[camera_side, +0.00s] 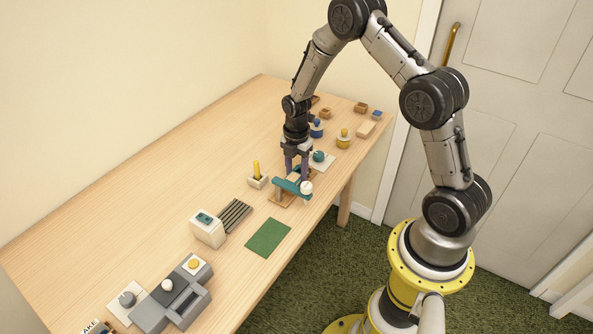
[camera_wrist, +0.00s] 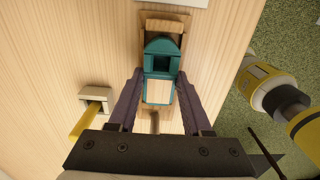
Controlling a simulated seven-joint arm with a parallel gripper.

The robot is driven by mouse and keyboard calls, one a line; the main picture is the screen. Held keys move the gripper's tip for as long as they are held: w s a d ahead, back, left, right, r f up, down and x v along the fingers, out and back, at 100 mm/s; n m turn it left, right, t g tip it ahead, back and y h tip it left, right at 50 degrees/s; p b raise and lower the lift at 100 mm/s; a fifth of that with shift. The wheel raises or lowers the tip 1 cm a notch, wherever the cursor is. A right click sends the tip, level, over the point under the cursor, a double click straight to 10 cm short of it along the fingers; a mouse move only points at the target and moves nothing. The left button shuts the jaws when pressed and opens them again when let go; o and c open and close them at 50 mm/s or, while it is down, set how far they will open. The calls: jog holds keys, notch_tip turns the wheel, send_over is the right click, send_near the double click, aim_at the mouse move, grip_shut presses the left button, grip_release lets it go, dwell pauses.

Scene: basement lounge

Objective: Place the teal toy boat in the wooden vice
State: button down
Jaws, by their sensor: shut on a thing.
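The teal toy boat (camera_wrist: 161,46) is between the two purple fingers of my gripper (camera_wrist: 160,76), which is shut on it. Its teal end points up in the wrist view, and a pale wood panel edged in teal lies nearer the palm. In the side view the boat (camera_side: 285,186) is under my gripper (camera_side: 294,177). The wooden vice (camera_wrist: 165,23) is beneath and around the boat; its base also shows in the side view (camera_side: 283,201). Whether the boat rests between the jaws or just above them, I cannot tell. A white ball (camera_side: 306,187) shows at the boat's near end.
A yellow stick in a pale holder (camera_side: 257,179) stands left of the vice. A plate with a teal knob (camera_side: 320,158) lies close behind. A green mat (camera_side: 267,238), grey slatted rack (camera_side: 234,215) and white box (camera_side: 207,230) are nearer the camera. The table's left side is clear.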

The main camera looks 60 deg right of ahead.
jog(key=shift+f, duration=0.2)
jog(key=shift+c, duration=1.7)
grip_release()
